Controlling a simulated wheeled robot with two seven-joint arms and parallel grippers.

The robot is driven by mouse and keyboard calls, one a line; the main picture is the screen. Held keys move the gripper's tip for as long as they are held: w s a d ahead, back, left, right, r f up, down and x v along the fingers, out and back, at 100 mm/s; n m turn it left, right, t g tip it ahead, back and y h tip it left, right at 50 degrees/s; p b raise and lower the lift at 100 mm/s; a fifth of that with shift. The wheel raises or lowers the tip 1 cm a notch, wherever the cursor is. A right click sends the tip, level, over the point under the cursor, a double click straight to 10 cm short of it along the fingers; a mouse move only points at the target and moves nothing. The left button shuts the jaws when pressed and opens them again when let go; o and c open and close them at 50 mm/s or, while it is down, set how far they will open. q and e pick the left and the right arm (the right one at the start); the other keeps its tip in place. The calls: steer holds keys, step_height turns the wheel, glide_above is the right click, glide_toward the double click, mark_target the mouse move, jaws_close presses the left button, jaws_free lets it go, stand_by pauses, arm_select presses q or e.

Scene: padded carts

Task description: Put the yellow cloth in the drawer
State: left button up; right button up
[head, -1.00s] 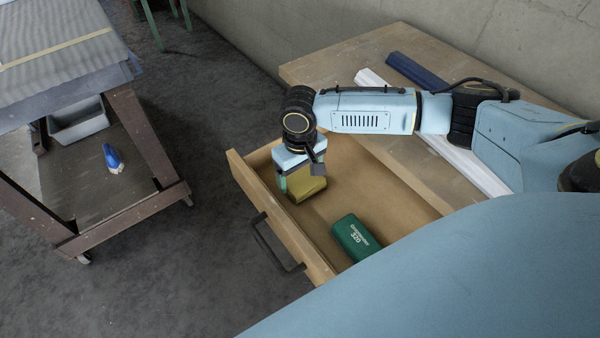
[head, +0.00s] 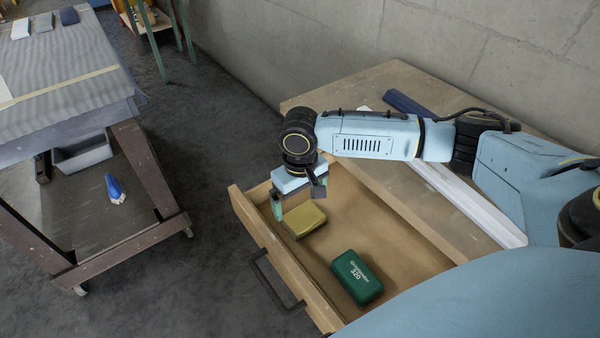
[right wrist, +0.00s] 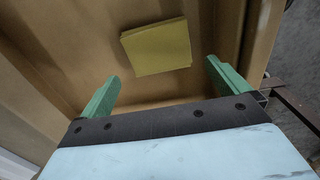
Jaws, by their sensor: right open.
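The yellow cloth (head: 304,219) is a folded square lying in the open drawer (head: 395,235), near its far left corner. It also shows in the right wrist view (right wrist: 157,46), flat on the drawer floor. My right gripper (head: 296,205) is over the drawer's left end, just above and beside the cloth. Its green fingers are spread wide and empty in the right wrist view (right wrist: 160,82), with the cloth beyond their tips. The left gripper is not in view.
A green box (head: 356,277) lies in the drawer, nearer the front. The drawer's black handle (head: 272,282) sticks out to the left. A white strip (head: 462,200) and a blue bar (head: 410,104) lie on the tabletop. A padded cart (head: 70,95) stands at left.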

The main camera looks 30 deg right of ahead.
mark_target(300, 212)
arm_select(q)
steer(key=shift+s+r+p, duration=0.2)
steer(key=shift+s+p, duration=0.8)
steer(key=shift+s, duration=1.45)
arm_select(e)
step_height(300, 212, up, 8)
steer(key=shift+f, duration=0.15)
